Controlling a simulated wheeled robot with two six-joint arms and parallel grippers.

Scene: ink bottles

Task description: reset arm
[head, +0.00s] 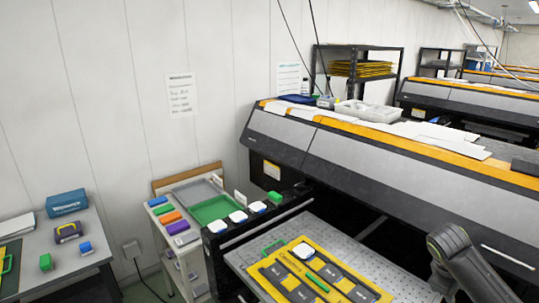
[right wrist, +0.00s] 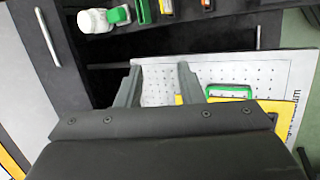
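My right gripper (right wrist: 158,80) shows in the right wrist view with its two grey fingers apart and nothing between them. It points toward a perforated metal bed. In the head view my right arm (head: 452,255) comes in at the lower right corner; its fingertips are not clear there. My left gripper is in neither view. White bottle-like items with blue parts (head: 237,216) and a green one (head: 274,197) sit on the dark printer ledge. In the right wrist view a white bottle with a green part (right wrist: 97,20) lies on that ledge.
A yellow tray (head: 268,285) with dark labelled blocks lies on the perforated bed (head: 240,258). A large grey printer (head: 385,155) fills the right. A cart with a green tray (head: 212,208) and a table with a blue box (head: 67,203) stand left.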

